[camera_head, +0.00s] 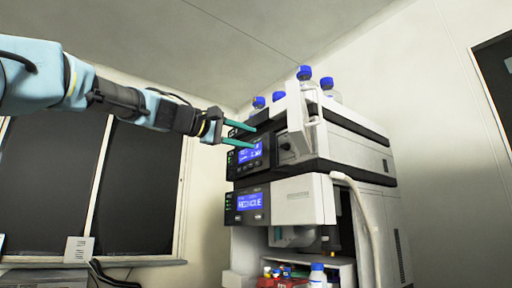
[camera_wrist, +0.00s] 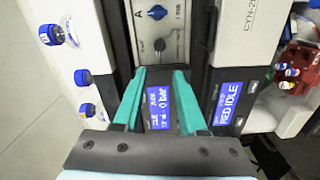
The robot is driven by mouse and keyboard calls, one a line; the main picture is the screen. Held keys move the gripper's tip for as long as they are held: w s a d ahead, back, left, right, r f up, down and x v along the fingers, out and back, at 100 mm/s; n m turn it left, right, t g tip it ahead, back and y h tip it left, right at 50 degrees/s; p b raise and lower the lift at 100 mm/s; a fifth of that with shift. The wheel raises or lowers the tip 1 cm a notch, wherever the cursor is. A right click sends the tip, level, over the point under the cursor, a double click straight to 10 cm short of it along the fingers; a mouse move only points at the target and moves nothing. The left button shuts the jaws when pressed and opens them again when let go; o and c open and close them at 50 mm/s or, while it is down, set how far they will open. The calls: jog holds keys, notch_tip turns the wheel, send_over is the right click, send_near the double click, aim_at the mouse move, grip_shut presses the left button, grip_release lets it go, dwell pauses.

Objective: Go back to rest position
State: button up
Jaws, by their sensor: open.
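My gripper (camera_head: 240,134) reaches in from the left in the head view, its two teal fingers apart and pointing at the upper unit of the column stack (camera_head: 350,150). In the wrist view my gripper (camera_wrist: 160,85) is open with nothing between the fingers. Behind the fingers is the upper unit's blue display (camera_wrist: 158,107), which also shows in the head view (camera_head: 250,155). The fingers overlap the front panel in the picture. I cannot tell whether they touch it.
The lower unit's blue display (camera_head: 250,202) reads as idle. Blue-capped bottles (camera_head: 304,75) stand on top of the stack. A red holder (camera_wrist: 298,62) with small vials sits low in the stack. A pale hose (camera_head: 362,220) runs down its front. Dark window panels (camera_head: 140,185) are at left.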

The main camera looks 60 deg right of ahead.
jog(key=shift+a, duration=0.1)
dwell(0.5)
jog(key=w+a+f+n+t+y, duration=0.2)
jog(key=w+f+t, duration=0.3)
jog(key=w+f, duration=0.7)
jog(key=w+a+f+n+t+y, duration=0.1)
jog(key=w+a+f+y, duration=0.2)
jog(key=w+a+f, duration=0.35)
jog(key=w+a+f+t+y, duration=0.25)
jog(key=a+f, duration=0.45)
jog(key=f, duration=0.4)
jog(key=w+a+f+n+t+y, duration=0.1)
jog(key=w+a+f+y, duration=0.1)
jog(key=w+a+f, duration=0.45)
jog(key=s+a+f+y, duration=0.3)
jog(key=a+f+y, duration=0.2)
jog(key=a+f, duration=1.35)
jog(key=s+a+f+g+y, duration=0.1)
jog(key=s+a+f, duration=0.2)
jog(key=a, duration=0.6)
jog(key=s+a+f+g+y, duration=0.1)
jog(key=s+a+f, duration=0.3)
jog(key=s+a, duration=0.4)
jog(key=shift+a+f, duration=0.3)
jog(key=shift+a, duration=0.1)
jog(key=shift+y, duration=0.25)
